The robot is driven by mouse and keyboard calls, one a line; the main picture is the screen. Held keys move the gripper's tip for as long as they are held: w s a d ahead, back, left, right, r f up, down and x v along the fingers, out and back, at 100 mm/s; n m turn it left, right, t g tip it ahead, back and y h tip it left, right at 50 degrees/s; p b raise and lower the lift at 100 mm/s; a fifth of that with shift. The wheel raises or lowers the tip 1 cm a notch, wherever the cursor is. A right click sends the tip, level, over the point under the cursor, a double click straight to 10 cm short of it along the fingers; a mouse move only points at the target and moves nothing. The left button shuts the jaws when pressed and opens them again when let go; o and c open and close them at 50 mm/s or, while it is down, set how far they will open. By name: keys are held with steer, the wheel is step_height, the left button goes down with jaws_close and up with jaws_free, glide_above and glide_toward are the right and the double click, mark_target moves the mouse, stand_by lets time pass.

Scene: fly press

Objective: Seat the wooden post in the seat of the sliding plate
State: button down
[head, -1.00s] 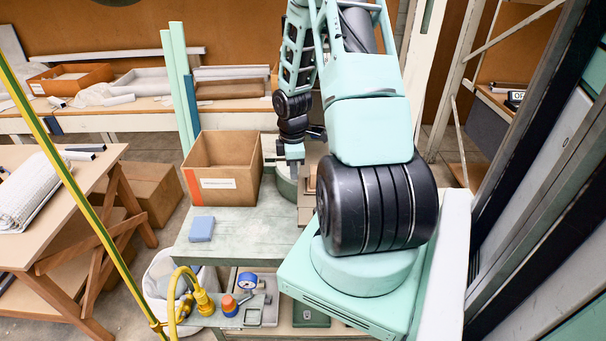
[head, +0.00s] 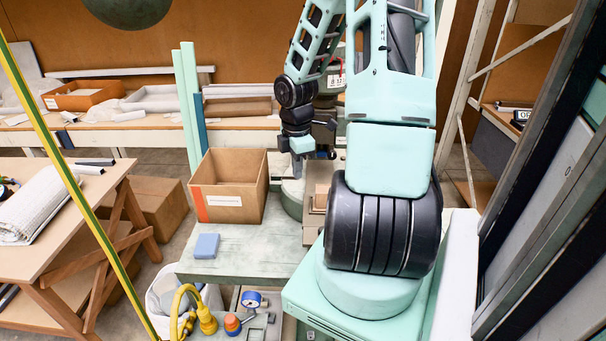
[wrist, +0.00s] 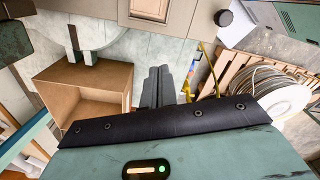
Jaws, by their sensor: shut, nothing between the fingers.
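My gripper (head: 297,168) is above the bench, beside the round grey disc (head: 291,198). In the wrist view its two grey fingers (wrist: 157,86) are side by side, shut and empty. A light wooden block (head: 321,195), which looks like the post, stands on a tan-brown plate (head: 313,228), apparently the sliding plate, right of the disc. The block also shows at the top edge of the wrist view (wrist: 150,9), apart from the fingers. My arm hides part of the plate. I cannot tell whether the block sits in the seat.
An open cardboard box (head: 228,205) stands left of the disc, close to my gripper. A blue block (head: 207,246) lies on the bench (head: 250,250), whose front middle is clear. A yellow hose (head: 180,300) and a gauge (head: 251,299) are below the front edge.

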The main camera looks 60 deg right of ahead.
steer(key=b, duration=0.1)
glide_toward(311, 209)
steer(key=w+a+f, duration=0.3)
steer(key=shift+s+d+r+p, duration=0.1)
steer(key=shift+s+d+p, duration=0.45)
steer(key=shift+s+d, duration=0.9)
